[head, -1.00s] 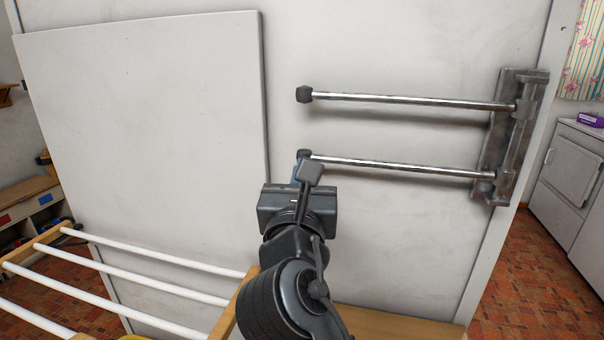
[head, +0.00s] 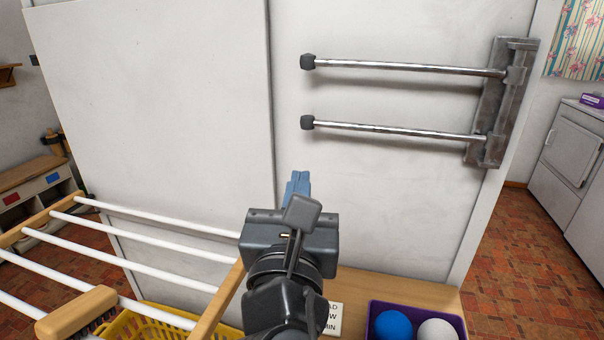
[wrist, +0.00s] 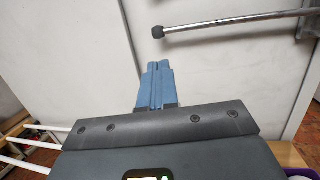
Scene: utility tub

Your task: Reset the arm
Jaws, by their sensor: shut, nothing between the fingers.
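My gripper (head: 298,184) is in the lower middle of the head view, pointing away toward the white wall panel. Its blue fingers lie together and hold nothing. They also show in the wrist view (wrist: 157,85), side by side with no gap that I can see. The gripper is apart from the metal towel rails, to the left of and below the lower rail (head: 390,130). My wrist and forearm hide part of the wooden surface below.
A wooden drying rack with white bars (head: 150,262) stands at lower left, with a brush (head: 75,312) on it. A yellow basket (head: 170,318) is beneath. A purple box (head: 452,321) holds a blue ball (head: 393,325) and a white ball (head: 437,329). The upper rail (head: 400,66) juts left from its bracket.

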